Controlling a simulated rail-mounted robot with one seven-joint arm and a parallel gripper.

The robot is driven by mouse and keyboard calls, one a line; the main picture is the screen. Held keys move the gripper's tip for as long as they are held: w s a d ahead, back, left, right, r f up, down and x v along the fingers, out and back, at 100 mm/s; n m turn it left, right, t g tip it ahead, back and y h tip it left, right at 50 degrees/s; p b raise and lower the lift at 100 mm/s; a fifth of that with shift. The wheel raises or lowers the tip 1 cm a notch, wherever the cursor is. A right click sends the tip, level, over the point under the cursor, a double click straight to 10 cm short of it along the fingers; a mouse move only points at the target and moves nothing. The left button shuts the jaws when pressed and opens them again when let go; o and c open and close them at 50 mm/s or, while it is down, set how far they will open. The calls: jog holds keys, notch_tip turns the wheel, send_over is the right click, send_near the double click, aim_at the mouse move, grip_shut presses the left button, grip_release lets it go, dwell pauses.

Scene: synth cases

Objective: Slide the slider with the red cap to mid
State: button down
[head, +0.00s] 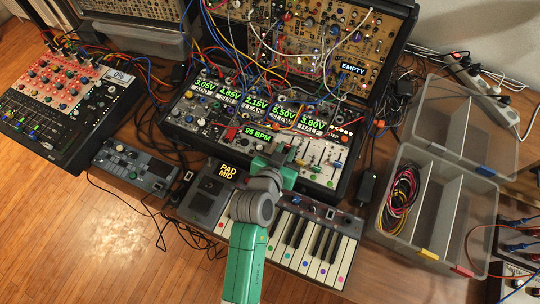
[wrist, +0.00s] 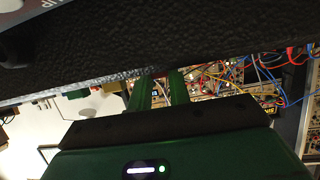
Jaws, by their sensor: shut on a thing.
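My gripper (head: 287,152) reaches over the lower right of the modular case's sloping panel (head: 322,172), at the left side of a bank of sliders. In the wrist view its two green fingers (wrist: 160,82) are close together, with a narrow gap between them. It is shut on a slider's cap, which the fingers and wrist hide. I cannot see a red cap on the sliders that show. Sliders with pale caps (head: 316,169) stand just right of the gripper.
Patch cables (head: 250,85) hang across the upper case. A keyboard (head: 305,243) and a grey pad unit reading "PAD MID" (head: 228,171) lie in front, below my arm. A mixer (head: 60,100) stands at left and clear bins (head: 437,205) at right.

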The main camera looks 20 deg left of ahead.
jog(key=shift+w, duration=0.4)
jog(key=c, duration=1.6)
grip_release()
jog(key=shift+s, duration=0.1)
jog(key=shift+o, duration=0.2)
jog(key=p+v, duration=0.2)
jog(key=v, duration=0.6)
